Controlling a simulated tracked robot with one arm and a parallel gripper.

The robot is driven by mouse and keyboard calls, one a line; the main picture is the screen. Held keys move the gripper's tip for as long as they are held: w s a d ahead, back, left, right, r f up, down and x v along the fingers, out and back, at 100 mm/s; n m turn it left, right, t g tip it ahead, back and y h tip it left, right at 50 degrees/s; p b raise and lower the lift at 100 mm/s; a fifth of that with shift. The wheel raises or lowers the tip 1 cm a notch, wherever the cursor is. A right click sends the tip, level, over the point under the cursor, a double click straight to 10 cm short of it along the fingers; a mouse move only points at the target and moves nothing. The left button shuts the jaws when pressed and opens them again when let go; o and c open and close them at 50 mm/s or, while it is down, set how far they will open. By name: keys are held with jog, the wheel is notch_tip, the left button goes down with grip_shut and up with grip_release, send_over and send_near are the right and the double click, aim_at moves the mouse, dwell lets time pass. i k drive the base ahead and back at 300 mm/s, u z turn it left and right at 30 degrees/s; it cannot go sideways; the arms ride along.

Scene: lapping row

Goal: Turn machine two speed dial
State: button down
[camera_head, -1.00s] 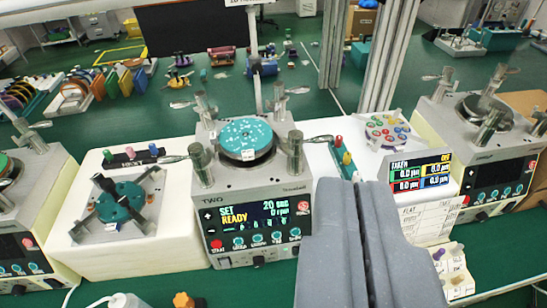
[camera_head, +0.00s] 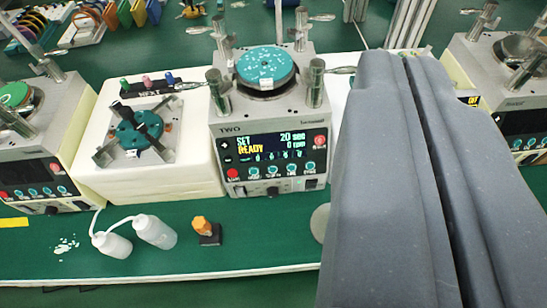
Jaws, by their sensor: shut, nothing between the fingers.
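Machine two (camera_head: 222,158) stands at the middle, a grey unit marked TWO. A teal speckled disc (camera_head: 262,64) sits on its top between metal posts. Its display (camera_head: 270,145) shows SET, READY, 20 sec and 0 rpm. Below the display is a row of small teal controls (camera_head: 291,170) with a red button at its left end. A dark knob (camera_head: 272,190) sits lower on the front. I cannot read which control is the speed dial. My gripper (camera_head: 397,58) is shut and empty, to the right of machine two in the picture, and hides what lies behind it.
A white block (camera_head: 190,175) with a teal fixture (camera_head: 138,132) stands left of machine two, and another machine (camera_head: 40,175) beyond it. Two white bottles (camera_head: 155,232) and an orange-topped item (camera_head: 203,230) are on the green bench (camera_head: 265,238) in front.

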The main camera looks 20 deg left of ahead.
aim_at(272, 191)
jog(key=u, duration=0.75)
jog(key=k, duration=1.1)
jog(key=z, duration=0.7)
jog(key=i, duration=1)
